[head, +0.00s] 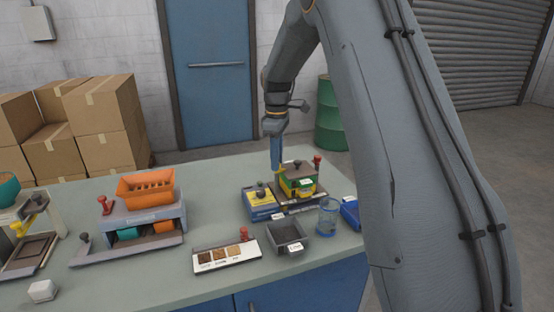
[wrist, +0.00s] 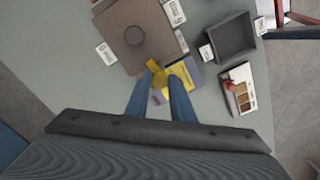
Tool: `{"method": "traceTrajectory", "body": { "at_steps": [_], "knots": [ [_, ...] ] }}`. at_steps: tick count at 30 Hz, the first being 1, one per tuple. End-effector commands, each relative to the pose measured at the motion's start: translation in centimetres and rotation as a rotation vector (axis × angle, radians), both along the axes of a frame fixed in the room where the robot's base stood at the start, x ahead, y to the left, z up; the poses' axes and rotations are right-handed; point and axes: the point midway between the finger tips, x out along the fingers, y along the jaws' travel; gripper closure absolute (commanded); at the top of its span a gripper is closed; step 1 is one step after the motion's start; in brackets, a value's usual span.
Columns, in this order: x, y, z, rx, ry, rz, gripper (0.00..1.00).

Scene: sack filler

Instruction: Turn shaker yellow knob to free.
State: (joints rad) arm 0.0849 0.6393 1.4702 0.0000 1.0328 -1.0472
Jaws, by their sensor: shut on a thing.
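The yellow knob (wrist: 157,76) shows between my blue fingertips in the wrist view, and my gripper (wrist: 160,84) is shut on it. The fingers hide part of the knob, and I cannot read its setting. In the head view my gripper (head: 276,170) points down beside a stack of green and yellow trays (head: 300,185) with a dark lid and round handle. The lid (wrist: 128,52) also shows in the wrist view, just beyond the knob. A blue box with a yellow top (head: 260,203) stands left of the stack, and its yellow panel (wrist: 188,72) shows right of my fingers.
A grey bin (head: 287,236), a glass jar (head: 328,218) and a white sample board (head: 226,256) stand in front. An orange hopper machine (head: 146,190) is to the left. A red-topped lever (head: 318,161) rises behind the stack. The table is clear between the hopper machine and the blue box.

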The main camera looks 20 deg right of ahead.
Motion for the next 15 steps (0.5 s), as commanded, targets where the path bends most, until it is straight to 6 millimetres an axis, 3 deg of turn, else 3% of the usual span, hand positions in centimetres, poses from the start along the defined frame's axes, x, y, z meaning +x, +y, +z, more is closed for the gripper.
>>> {"method": "traceTrajectory", "body": {
  "at_steps": [15],
  "knots": [
    [0.03, 0.03, 0.13, 0.001, -0.001, 0.469, 1.0]
  ]
}}
